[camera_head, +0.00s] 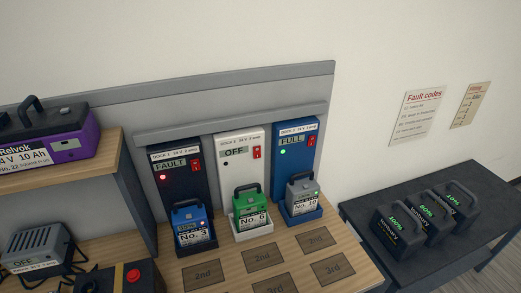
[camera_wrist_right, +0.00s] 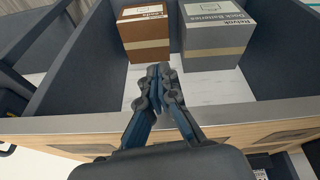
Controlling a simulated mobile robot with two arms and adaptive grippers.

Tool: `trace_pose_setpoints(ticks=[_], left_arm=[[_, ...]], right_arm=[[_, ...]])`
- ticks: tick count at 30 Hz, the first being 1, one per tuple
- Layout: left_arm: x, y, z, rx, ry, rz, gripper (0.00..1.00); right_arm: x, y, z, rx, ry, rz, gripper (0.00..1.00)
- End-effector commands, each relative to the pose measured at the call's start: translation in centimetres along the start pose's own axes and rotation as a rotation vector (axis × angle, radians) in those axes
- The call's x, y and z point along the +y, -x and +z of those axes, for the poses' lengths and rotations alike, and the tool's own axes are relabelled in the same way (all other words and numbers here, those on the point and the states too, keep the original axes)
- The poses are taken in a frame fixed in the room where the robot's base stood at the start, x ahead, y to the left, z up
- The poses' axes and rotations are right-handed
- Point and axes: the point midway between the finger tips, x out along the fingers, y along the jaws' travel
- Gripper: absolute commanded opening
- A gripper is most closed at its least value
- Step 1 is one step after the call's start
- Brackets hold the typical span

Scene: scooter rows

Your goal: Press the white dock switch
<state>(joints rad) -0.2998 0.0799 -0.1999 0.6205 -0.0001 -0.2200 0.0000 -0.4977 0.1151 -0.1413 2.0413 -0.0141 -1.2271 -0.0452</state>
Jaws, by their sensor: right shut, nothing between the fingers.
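The white dock (camera_head: 233,160) stands between a black dock and a blue dock on the wooden bench in the head view. Its label reads OFF, and its red switch (camera_head: 257,153) sits at the upper right of its front. A green battery, No. 6 (camera_head: 251,212), stands in its lower tray. My right gripper (camera_wrist_right: 158,72) shows in the right wrist view, shut and empty, over an open drawer (camera_wrist_right: 205,112). It is away from the dock. My left gripper is not in view.
The black dock (camera_head: 176,165) reads FAULT and holds a blue battery; the blue dock (camera_head: 294,140) reads FULL and holds a grey one. The drawer contains a brown box (camera_wrist_right: 145,35) and a grey box (camera_wrist_right: 213,35). Several batteries stand on the dark right-hand table (camera_head: 395,268).

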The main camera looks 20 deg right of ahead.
Motion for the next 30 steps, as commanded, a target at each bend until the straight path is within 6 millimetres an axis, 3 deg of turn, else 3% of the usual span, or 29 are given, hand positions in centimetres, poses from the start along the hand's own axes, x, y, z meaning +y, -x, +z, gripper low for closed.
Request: trace_pose_setpoints(ticks=[2, 3, 8, 12, 15, 18, 24, 30], left_arm=[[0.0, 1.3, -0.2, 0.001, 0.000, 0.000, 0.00], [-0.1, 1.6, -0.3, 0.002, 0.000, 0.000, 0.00], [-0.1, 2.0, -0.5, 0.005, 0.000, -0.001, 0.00], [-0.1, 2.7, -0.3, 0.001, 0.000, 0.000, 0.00], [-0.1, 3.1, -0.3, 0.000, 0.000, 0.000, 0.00], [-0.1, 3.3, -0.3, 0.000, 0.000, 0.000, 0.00], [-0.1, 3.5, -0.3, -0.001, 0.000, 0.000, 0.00], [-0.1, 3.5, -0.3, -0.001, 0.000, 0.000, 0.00]], right_arm=[[0.6, 3.6, -1.9, 0.037, 0.022, 0.014, 0.00], [1.4, 4.9, -4.2, 0.095, 0.083, 0.043, 0.00], [4.2, 7.0, -12.8, 0.334, 0.388, 0.205, 0.00], [6.2, 11.1, -20.8, 0.533, 0.691, 0.423, 0.00], [7.0, 14.6, -25.6, 0.643, 0.889, 0.597, 0.00], [7.3, 17.5, -28.9, 0.714, 1.041, 0.751, 0.00], [7.4, 20.8, -32.0, 0.772, 1.195, 0.928, 0.00], [7.3, 21.2, -32.3, 0.777, 1.215, 0.952, 0.00]])
